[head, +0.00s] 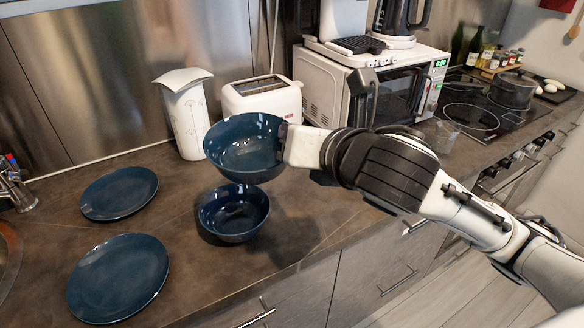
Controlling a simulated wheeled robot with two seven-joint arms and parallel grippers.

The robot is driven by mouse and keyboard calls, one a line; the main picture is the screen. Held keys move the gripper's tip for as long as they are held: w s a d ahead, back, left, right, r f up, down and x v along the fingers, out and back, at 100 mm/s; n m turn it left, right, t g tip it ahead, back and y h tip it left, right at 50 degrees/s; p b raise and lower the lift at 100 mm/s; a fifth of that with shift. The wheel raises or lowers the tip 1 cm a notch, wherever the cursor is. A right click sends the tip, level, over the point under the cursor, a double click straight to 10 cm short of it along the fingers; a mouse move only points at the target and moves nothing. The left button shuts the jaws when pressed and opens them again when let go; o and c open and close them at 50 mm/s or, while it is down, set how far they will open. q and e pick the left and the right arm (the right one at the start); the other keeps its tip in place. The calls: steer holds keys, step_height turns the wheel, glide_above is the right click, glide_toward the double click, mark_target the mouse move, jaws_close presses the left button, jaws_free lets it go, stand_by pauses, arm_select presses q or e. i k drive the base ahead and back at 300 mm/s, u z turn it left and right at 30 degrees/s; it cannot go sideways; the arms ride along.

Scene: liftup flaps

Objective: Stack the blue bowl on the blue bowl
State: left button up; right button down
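A larger dark blue bowl (243,160) is held up in the head view, tilted slightly so that its inside faces me. My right gripper (286,142) reaches in from the right and is shut on this bowl's right rim; the fingertips are mostly hidden. A smaller dark blue bowl (234,212) stands upright on the counter, just below and in front of the held bowl in the picture. The two bowls look apart in height, but their outlines nearly meet. My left gripper is not in view.
Two blue plates (119,192) (118,278) lie on the counter (190,240) at the left. A white vase-like container (187,118), a toaster (262,97) and a microwave (390,95) stand behind. A pot (512,91) sits on the cooktop at the right.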

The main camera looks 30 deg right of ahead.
mark_target(237, 221)
steer(key=u, duration=2.45)
steer(key=k, duration=1.45)
steer(key=z, duration=1.7)
steer(key=i, duration=1)
